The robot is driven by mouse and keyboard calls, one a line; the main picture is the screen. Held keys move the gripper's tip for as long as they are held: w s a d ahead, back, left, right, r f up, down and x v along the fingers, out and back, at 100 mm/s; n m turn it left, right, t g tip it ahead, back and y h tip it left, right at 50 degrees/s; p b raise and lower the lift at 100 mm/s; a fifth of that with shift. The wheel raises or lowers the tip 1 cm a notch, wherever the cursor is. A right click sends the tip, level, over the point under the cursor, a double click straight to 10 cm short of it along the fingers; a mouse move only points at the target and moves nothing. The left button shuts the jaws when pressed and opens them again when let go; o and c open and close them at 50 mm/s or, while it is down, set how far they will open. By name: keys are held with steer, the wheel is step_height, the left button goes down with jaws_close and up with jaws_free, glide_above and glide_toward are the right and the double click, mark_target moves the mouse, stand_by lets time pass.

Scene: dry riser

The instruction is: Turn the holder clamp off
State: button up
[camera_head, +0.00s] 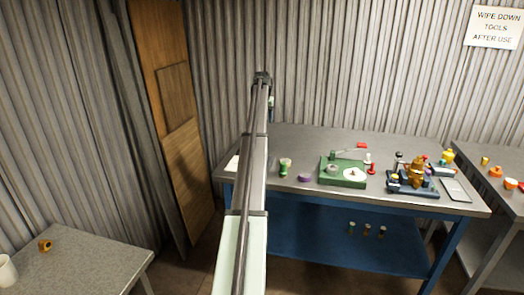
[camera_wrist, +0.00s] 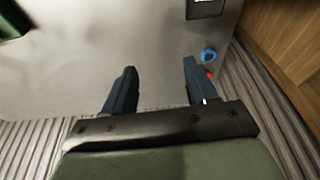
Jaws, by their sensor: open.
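A blue-based fixture (camera_head: 412,186) with a brass-coloured fitting (camera_head: 417,172) stands on the right part of the workbench. Black- and yellow-topped parts stick up around the fitting. A green base (camera_head: 343,174) with a white disc and a grey arm ending in red (camera_head: 361,145) stands left of it. I cannot tell which part is the holder clamp. My gripper (camera_wrist: 160,68) is open and empty in the wrist view, above a bare grey surface. In the head view it is mostly hidden behind my arm, near the workbench's back left, well apart from both fixtures.
The grey workbench (camera_head: 300,137) also holds a green cup-like piece (camera_head: 284,168), a purple ring (camera_head: 305,178) and a flat grey plate (camera_head: 455,190). Side tables stand left and right. A blue round object (camera_wrist: 208,55) lies near the right finger in the wrist view. The bench's back middle is clear.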

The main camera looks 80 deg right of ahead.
steer(key=a+m+y, duration=0.3)
steer(key=a+m, duration=0.3)
steer(key=m, duration=0.1)
steer(key=f, duration=1.4)
steer(key=shift+s+d+f, duration=0.15)
steer(key=shift+s+f, duration=0.1)
steer(key=shift+f, duration=0.05)
steer(key=shift+c, duration=0.5)
steer(key=c, duration=1)
steer(key=shift+o, duration=0.2)
